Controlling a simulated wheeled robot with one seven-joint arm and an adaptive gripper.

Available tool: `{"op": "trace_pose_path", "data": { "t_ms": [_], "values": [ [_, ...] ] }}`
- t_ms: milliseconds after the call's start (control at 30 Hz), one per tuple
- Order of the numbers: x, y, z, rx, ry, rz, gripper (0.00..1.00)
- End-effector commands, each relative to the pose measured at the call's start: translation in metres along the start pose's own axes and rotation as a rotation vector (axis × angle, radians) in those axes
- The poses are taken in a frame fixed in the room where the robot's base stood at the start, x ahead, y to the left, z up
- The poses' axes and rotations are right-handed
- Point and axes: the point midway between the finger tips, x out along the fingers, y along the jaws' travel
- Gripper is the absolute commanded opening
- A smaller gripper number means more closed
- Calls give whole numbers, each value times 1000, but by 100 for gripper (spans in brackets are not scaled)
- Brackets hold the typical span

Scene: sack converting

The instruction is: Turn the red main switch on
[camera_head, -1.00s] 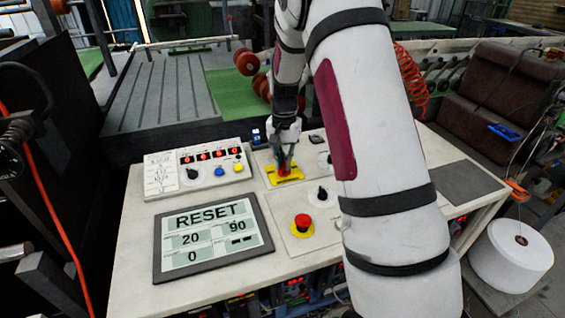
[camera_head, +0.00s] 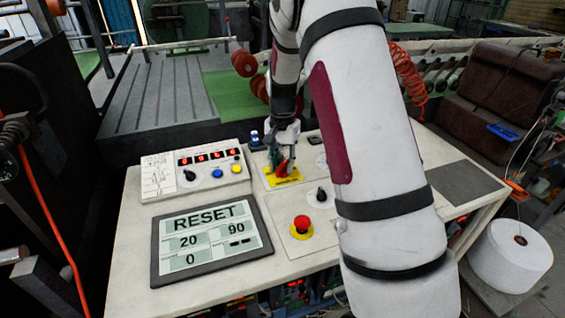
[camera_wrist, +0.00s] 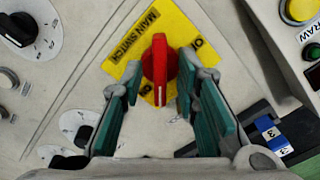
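The red main switch (camera_wrist: 158,70) is a knob on a yellow plate (camera_wrist: 128,62) lettered MAIN SWITCH. In the wrist view its handle stands nearly upright in the picture, a white line at its lower end. The plate's marks lie at the lower left and upper right of the knob. In the head view the switch (camera_head: 283,171) shows partly, beneath my gripper (camera_head: 283,160). My gripper (camera_wrist: 155,78) is open, its teal-padded fingers on both sides of the knob. The right finger is close to it; a gap shows on the left. I cannot tell whether either finger touches it.
A red emergency button (camera_head: 302,224) and a black rotary knob (camera_head: 321,195) sit in front of the switch. A tilted RESET display (camera_head: 211,240) and a button box (camera_head: 195,170) stand to the left. Blue-topped parts (camera_wrist: 268,130) lie beside the right finger.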

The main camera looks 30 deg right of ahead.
Motion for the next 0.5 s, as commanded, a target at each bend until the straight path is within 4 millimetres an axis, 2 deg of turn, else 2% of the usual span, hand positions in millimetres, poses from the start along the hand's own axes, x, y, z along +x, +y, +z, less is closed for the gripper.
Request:
{"op": "trace_pose_path", "data": {
  "t_ms": [300,500],
  "values": [
    [-3,0,0,-2,1,0,30],
    [-30,-1,-1,-2,4,-3,30]
  ]
}}
